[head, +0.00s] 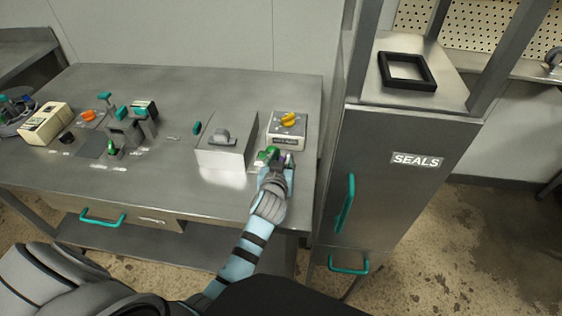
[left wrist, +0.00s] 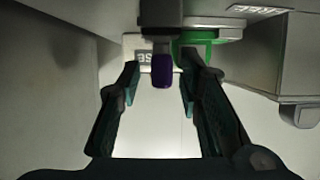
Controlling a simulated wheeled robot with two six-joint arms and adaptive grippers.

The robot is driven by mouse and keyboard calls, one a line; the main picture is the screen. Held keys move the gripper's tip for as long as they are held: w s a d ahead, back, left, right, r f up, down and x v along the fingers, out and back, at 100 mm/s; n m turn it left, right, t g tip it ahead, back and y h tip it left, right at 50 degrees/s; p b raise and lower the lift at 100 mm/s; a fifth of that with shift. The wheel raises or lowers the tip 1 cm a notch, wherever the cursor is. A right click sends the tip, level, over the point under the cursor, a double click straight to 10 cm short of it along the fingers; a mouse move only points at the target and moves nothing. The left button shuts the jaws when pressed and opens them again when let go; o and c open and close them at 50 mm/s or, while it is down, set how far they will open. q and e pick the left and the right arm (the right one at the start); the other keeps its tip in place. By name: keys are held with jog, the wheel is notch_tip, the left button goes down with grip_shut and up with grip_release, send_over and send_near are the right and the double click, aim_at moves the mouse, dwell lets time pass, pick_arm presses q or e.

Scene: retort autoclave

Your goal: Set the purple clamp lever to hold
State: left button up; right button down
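The purple clamp lever (left wrist: 162,72) shows in the left wrist view, hanging from a dark mount and lying between the two fingers of my left gripper (left wrist: 161,88). The fingers are open, with a visible gap on each side of the lever. In the head view my left gripper (head: 274,160) is at the right part of the steel bench and hides most of the lever. A white label (left wrist: 142,55), partly covered, is behind the lever. My right gripper is not in view.
A green part (left wrist: 195,40) is close beside the lever. A box with a yellow knob (head: 289,119) stands just behind my left gripper, and a grey box with a handle (head: 226,143) stands to its left. The SEALS cabinet (head: 385,190) is to the right.

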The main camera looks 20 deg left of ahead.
pick_arm(q)
notch_tip(320, 180, up, 10)
jog(key=shift+r, duration=0.1)
dwell(0.4)
